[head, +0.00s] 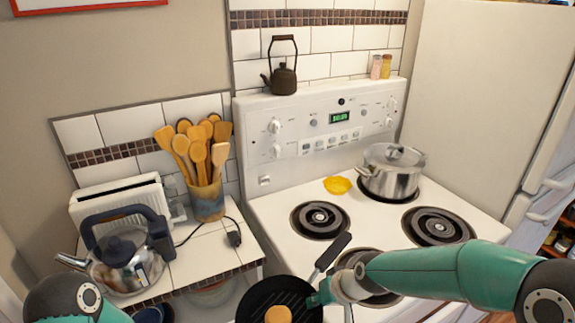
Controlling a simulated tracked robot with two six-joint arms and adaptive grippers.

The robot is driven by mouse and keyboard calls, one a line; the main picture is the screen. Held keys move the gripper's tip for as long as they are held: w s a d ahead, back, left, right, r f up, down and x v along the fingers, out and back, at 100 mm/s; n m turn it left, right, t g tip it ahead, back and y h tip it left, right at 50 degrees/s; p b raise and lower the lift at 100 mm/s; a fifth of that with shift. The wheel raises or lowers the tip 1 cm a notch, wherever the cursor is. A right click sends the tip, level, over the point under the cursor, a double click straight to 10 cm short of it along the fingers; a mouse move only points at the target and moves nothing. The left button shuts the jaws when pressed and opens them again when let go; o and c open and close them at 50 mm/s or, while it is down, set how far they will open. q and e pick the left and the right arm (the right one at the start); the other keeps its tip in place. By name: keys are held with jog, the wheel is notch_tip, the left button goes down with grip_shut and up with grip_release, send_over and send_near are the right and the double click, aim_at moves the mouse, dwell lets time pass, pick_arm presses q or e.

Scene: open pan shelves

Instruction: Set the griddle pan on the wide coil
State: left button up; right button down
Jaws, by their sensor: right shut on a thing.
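The griddle pan (258,300) is black with a ridged surface and a dark handle (333,252) pointing up and to the right. It is at the bottom centre, cut off by the picture's edge, near the stove's front-left corner. A small tan round thing (278,314) shows over it. My right gripper (322,292) is shut on the griddle pan, near where the handle meets it. Dark coils show at the back left (320,219), right (438,226) and front left (365,278). My right arm partly hides the front-left coil. My left gripper is out of view.
A steel pot (391,172) with a lid stands at the stove's back right. A yellow piece (338,185) lies beside it. A kettle (127,254), a toaster (118,203) and a utensil crock (207,199) stand on the left counter. The right and back-left coils are bare.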

jog(key=shift+w+r+m+t, duration=0.15)
jog(key=shift+m+t, duration=0.15)
jog(key=shift+m, duration=0.1)
